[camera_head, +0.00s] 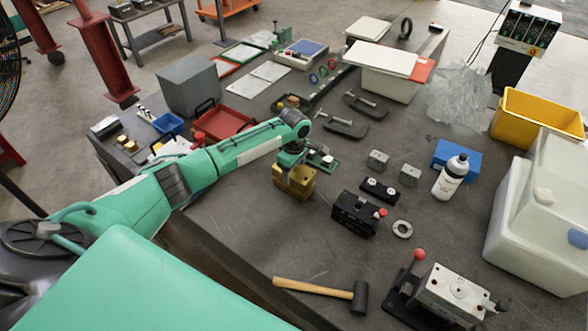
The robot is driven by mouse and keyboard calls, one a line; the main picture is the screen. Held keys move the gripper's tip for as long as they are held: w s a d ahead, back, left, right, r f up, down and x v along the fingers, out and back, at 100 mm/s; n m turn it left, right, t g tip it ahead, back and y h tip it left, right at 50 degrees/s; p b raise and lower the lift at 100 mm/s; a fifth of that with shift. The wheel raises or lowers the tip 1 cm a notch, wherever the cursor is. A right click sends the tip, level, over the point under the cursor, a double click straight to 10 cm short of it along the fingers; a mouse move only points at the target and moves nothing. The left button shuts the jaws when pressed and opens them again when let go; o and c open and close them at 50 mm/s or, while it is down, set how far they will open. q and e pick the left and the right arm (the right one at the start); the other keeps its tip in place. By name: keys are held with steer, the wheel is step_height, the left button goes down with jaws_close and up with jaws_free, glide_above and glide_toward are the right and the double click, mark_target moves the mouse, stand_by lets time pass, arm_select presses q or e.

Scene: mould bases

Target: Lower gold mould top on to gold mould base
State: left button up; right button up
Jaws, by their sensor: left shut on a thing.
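My left arm reaches in from the left, and my left gripper (292,163) points down at a gold mould block (294,183) near the middle of the table. The gripper is shut on the upper part of the gold, which I take for the gold mould top. The gold mould base cannot be told apart from the top at this size; the gold shows as one block under the gripper. Whether there is a gap between the two parts is not clear. The fingertips are partly hidden by the wrist. My right gripper is not in view.
A black fixture (356,212) with a red knob and small grey blocks (378,159) stand right of the gold. A green-based part (321,157) sits close behind it. A mallet (325,291) lies in front. The table between mallet and gold is clear.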

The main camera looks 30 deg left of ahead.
arm_select(q)
steer(key=shift+f, duration=0.1)
stand_by(0.3)
steer(key=o, duration=1.7)
steer(key=shift+f, duration=0.1)
steer(key=shift+r, duration=0.45)
steer(key=shift+r+b, duration=2.15)
steer(key=shift+r, duration=4.45)
steer(key=shift+s+f, duration=0.1)
